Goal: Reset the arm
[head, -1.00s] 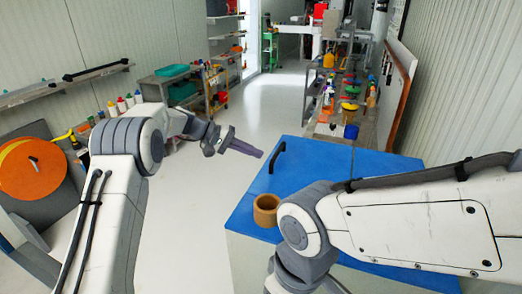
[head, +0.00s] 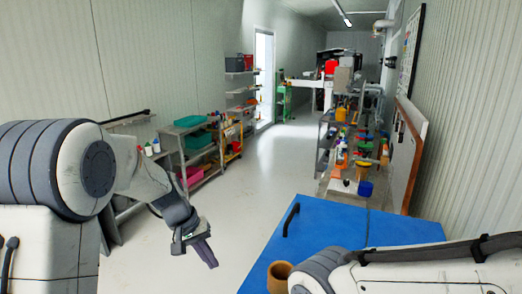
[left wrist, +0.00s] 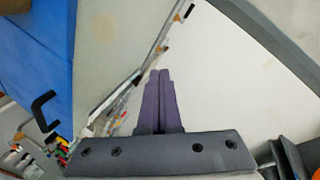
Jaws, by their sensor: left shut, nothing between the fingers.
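My left arm's gripper (head: 208,258) is in the lower left-middle of the head view. It points down, with its dark fingers together and nothing between them. It hangs over open floor, left of the blue-topped table and apart from it. In the left wrist view the purple-grey fingers (left wrist: 159,85) lie side by side. My right arm enters the head view from the lower right, over the table. Its gripper is out of the picture.
The blue table (head: 335,226) carries a black handle (head: 291,219) and a brown ring-shaped pot (head: 279,275). A crowded shelf (head: 350,150) stands behind it along the right wall. Shelves with green bins (head: 187,121) line the left wall. The white floor aisle (head: 270,165) between is clear.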

